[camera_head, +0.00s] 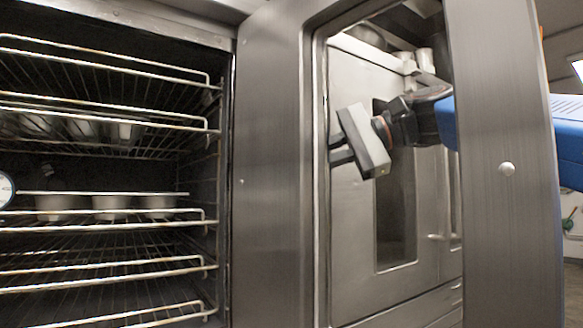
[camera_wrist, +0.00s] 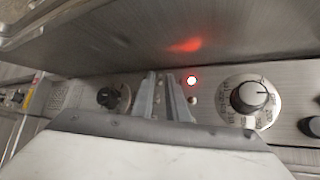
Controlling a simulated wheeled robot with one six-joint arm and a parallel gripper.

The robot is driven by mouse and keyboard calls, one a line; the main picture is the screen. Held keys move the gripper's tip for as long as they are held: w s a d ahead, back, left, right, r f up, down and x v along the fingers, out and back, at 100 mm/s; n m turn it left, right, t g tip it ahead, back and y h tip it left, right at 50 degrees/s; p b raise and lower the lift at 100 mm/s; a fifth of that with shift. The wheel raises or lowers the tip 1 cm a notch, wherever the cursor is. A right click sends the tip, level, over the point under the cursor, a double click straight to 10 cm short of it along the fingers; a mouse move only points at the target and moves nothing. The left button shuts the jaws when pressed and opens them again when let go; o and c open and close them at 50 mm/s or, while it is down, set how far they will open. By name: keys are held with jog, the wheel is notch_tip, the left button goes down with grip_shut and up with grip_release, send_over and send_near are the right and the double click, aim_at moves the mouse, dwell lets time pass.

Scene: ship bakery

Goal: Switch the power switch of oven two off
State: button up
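In the wrist view a steel control panel carries a lit red lamp (camera_wrist: 191,81), with a small silver toggle-like part (camera_wrist: 192,99) just below it. Which oven this panel belongs to cannot be read. My gripper (camera_wrist: 164,88) points at the panel just left of the lamp. Whether the tips touch the panel is unclear. In the head view my gripper (camera_head: 338,150) shows through the window opening of an open steel door (camera_head: 270,180), in front of a steel cabinet front.
An open oven with wire racks (camera_head: 110,265) and tins (camera_head: 110,203) fills the head view's left. The door's right frame (camera_head: 500,230) stands before my arm.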

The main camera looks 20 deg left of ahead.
jog(key=shift+s+a+f, duration=0.15)
jog(key=shift+a+f, duration=0.05)
jog(key=shift+a, duration=0.45)
grip_shut()
jog(key=shift+d+f, duration=0.1)
jog(key=shift+f+n+g+y, duration=0.15)
jog(key=shift+f+n+y, duration=0.55)
jog(key=shift+n+y, duration=0.6)
jog(key=shift+f+n+g+y, duration=0.2)
jog(key=shift+f+n+y, duration=0.55)
jog(key=shift+n+y, duration=0.6)
jog(key=shift+f+n+g+y, duration=0.15)
jog(key=shift+f+n+y, duration=0.55)
jog(key=shift+n+y, duration=0.6)
jog(key=shift+n, duration=0.35)
